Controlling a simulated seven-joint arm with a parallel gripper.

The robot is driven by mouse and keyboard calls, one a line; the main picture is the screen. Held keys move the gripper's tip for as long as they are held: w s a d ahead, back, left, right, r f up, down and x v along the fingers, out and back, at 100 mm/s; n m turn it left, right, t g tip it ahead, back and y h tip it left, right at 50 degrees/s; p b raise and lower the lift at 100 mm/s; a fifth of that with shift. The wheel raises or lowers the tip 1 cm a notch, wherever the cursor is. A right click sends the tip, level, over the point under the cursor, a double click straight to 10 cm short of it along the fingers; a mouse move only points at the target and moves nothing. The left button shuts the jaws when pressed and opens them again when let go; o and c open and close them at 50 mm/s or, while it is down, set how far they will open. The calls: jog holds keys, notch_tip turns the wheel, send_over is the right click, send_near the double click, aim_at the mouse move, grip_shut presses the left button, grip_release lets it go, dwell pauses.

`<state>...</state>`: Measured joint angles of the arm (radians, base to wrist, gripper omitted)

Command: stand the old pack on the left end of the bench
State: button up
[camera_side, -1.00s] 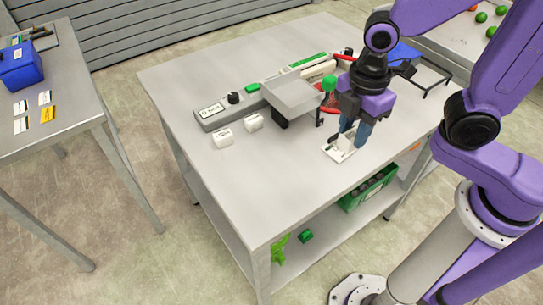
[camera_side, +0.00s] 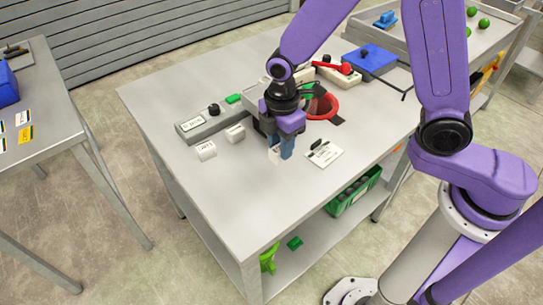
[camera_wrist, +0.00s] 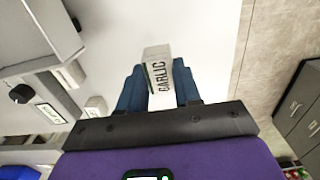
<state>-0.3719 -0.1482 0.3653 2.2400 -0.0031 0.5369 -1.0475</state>
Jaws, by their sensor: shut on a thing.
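My gripper (camera_side: 281,153) is shut on a small white pack and holds it over the middle of the bench (camera_side: 200,195), in front of the grey machine. In the wrist view the pack (camera_wrist: 158,72) shows between the blue fingers (camera_wrist: 160,88), and its side reads GARLIC. In the side view only a sliver of the pack shows beside the fingers; whether its base touches the bench I cannot tell. Two other white packs, one nearer the left edge (camera_side: 206,151) and one beside it (camera_side: 235,133), stand in front of the machine's left part.
The grey machine (camera_side: 205,122) with a black knob lies along the back. A white card (camera_side: 324,153) with a dark item lies right of my gripper. A red ring (camera_side: 322,106) and a blue box (camera_side: 370,60) are farther back. The bench's front left is clear.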

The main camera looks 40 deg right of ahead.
jog(key=shift+w+a+f, duration=0.3)
jog(key=shift+w+f, duration=0.2)
jog(key=shift+f, duration=0.25)
jog(key=shift+w+a+f, duration=0.25)
jog(key=shift+w+f, duration=0.25)
jog(key=shift+f, duration=1.6)
jog(key=shift+f, duration=0.15)
jog(key=o, duration=1)
jog(key=shift+o, duration=0.2)
notch_tip(320, 180, up, 12)
jog(key=shift+r, duration=0.2)
jog(key=shift+s, duration=0.1)
